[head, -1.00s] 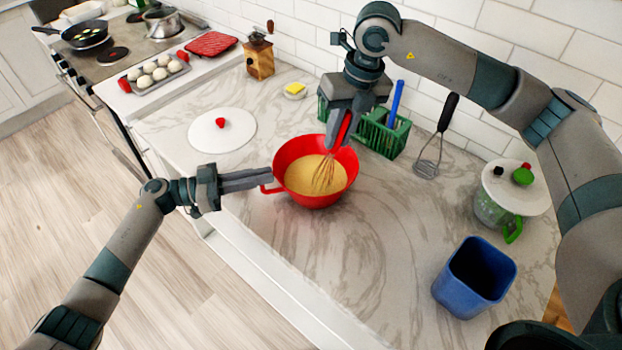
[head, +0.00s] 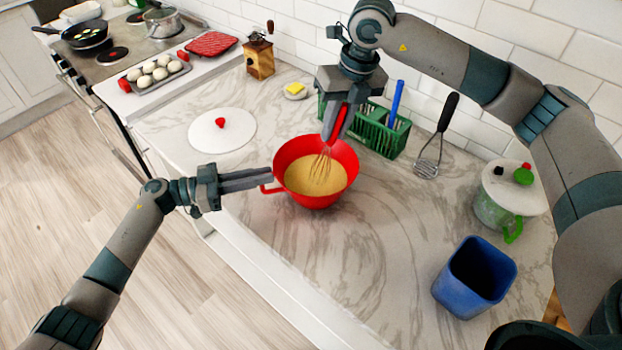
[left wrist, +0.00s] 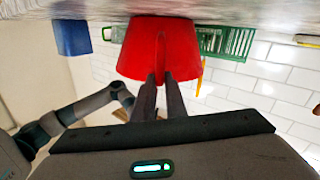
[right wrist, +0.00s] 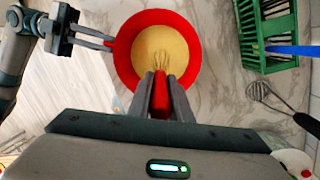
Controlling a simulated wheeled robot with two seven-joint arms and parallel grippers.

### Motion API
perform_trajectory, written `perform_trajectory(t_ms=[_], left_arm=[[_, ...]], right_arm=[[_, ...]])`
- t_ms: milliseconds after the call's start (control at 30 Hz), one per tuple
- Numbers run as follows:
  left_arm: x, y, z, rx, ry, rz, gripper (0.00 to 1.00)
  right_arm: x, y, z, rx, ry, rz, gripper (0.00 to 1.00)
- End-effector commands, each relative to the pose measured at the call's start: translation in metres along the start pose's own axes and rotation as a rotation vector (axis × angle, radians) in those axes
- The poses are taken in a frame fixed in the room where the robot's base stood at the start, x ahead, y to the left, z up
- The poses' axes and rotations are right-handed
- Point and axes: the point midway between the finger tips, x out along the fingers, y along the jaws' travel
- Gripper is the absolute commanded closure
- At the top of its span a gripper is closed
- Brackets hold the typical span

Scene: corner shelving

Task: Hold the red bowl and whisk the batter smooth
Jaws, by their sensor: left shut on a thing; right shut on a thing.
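The red bowl (head: 316,198) stands on the marble counter with pale yellow batter (head: 316,176) in it. My left gripper (head: 268,180) is shut on the bowl's handle at its left side; the left wrist view shows the fingers on the handle of the bowl (left wrist: 140,50). My right gripper (head: 338,122) is above the bowl's far rim, shut on the red handle of the whisk (head: 321,164). The whisk's wires dip into the batter, also in the right wrist view (right wrist: 161,62). The tips of the wires are hidden in the batter.
A green rack (head: 385,135) stands close behind the bowl. A blue container (head: 474,278) and a lidded jar (head: 495,208) stand right. Counter in front of the bowl is clear.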

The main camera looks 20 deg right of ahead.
Motion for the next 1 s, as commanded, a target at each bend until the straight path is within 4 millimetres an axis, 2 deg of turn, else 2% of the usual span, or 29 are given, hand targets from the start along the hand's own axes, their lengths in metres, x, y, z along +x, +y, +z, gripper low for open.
perform_trajectory(t_ms=[1000], left_arm=[[0.0, 0.0, 0.001, -0.001, -0.001, 0.0, 1.0]], right_arm=[[-0.081, 0.014, 0.009, -0.001, -0.002, 0.0, 1.0]])
